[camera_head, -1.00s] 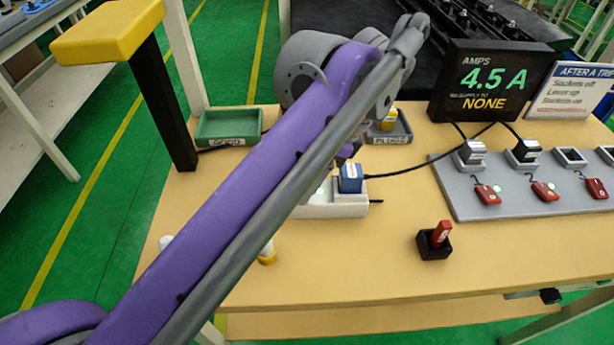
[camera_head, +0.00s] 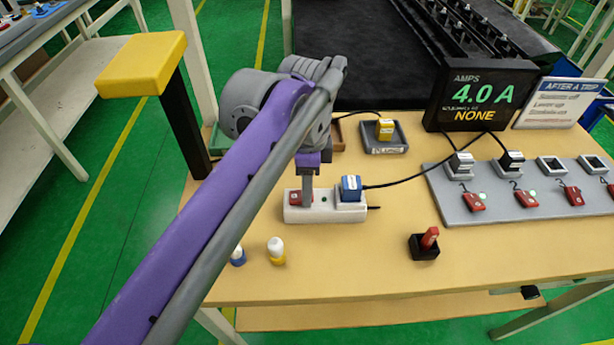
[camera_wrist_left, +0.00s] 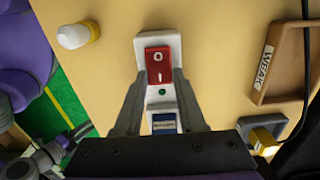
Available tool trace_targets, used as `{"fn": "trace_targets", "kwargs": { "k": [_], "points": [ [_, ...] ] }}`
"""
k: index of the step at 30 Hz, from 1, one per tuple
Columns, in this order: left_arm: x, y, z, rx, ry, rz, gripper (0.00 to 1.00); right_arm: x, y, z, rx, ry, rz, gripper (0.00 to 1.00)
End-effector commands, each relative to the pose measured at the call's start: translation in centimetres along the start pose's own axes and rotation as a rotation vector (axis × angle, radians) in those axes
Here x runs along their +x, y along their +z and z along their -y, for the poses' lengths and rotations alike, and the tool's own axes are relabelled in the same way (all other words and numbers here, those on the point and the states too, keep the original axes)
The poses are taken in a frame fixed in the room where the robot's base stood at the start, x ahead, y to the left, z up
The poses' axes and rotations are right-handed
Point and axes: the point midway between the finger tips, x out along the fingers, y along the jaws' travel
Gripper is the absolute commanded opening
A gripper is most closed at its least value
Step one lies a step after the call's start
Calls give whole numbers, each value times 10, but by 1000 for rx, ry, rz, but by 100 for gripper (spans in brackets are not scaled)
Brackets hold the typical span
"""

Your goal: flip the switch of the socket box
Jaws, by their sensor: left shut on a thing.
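The white socket box (camera_head: 325,213) lies on the table, with a red rocker switch (camera_head: 296,198) at its left end and a blue plug (camera_head: 351,188) standing in its right end. A small green light (camera_wrist_left: 162,92) shows between them. My left gripper (camera_head: 308,200) points down at the switch. The fingers hide parts of the box's edges.
A tray labelled PLUGS (camera_head: 397,148) holds a yellow plug (camera_head: 385,129). A grey panel (camera_head: 520,208) with sockets and red switches lies at right. A black holder with a red piece (camera_head: 425,246) and two white-capped bottles (camera_head: 276,250) stand in front. The display (camera_head: 483,98) reads 4.0 A.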

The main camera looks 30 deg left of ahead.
Motion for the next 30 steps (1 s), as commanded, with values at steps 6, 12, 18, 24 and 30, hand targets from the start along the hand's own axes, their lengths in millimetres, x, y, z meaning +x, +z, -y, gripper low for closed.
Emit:
{"fn": "trace_targets", "kwargs": {
  "k": [6,12,18,24,30],
  "points": [
    [0,2,0,1,-2,-53,0,-8,-3,0,0,0,-3,50],
    [0,2,0,1,-2,-51,0,-7,-3,0,0,0,-2,50],
    [0,2,0,1,-1,-50,70,-7,-3,0,0,0,-2,50],
    [0,2,0,1,-1,-50,70,-7,-3,0,0,0,-3,50],
    [-9,2,0,1,-2,-49,70,-10,-4,0,0,0,-4,50]
  ]
}}
